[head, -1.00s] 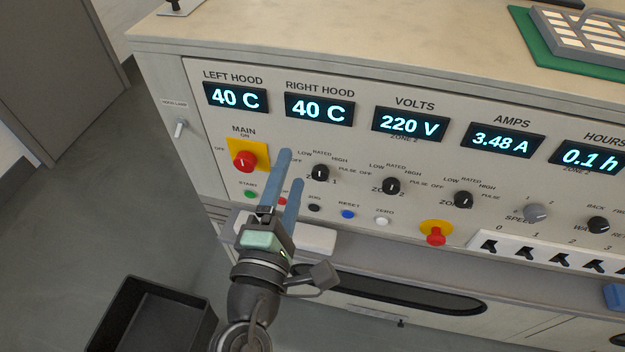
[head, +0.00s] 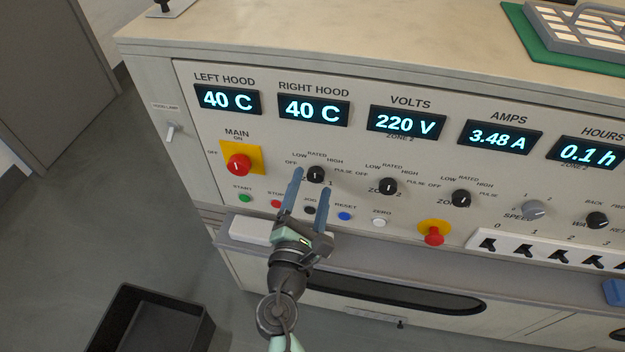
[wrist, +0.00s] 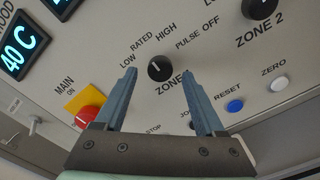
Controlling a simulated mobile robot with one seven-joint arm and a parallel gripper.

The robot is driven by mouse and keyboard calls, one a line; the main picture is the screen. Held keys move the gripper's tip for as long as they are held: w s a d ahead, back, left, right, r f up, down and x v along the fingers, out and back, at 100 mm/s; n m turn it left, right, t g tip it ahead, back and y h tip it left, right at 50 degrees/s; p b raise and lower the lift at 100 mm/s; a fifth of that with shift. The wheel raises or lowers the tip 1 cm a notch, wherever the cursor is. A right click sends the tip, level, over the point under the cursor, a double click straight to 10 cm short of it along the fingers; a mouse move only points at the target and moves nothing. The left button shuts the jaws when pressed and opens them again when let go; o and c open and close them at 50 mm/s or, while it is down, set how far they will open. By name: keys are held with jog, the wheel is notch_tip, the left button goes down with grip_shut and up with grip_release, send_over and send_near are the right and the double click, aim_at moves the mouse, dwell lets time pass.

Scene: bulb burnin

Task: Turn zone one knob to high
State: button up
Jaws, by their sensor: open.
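The zone one knob (head: 316,175) is a small round black knob with a white pointer line on the cream panel, with LOW, RATED, HIGH, PULSE and OFF printed around it. In the wrist view the knob (wrist: 160,67) sits beyond and between the fingertips, its pointer leaning up and slightly right, roughly toward RATED. My gripper (head: 312,180) is open, with two blue-grey fingers spread on either side below the knob. Whether the tips touch the panel cannot be told. The ZONE 1 label is partly hidden.
The zone two knob (head: 388,186) is to the right. The red main switch (head: 238,165) on a yellow plate is to the left. Below are a green start button (head: 245,198), a blue button (head: 344,216) and a white button (head: 379,222). A black bin (head: 150,335) stands on the floor.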

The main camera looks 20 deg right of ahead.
jog(key=shift+x, duration=0.9)
jog(key=shift+c, duration=0.2)
grip_shut()
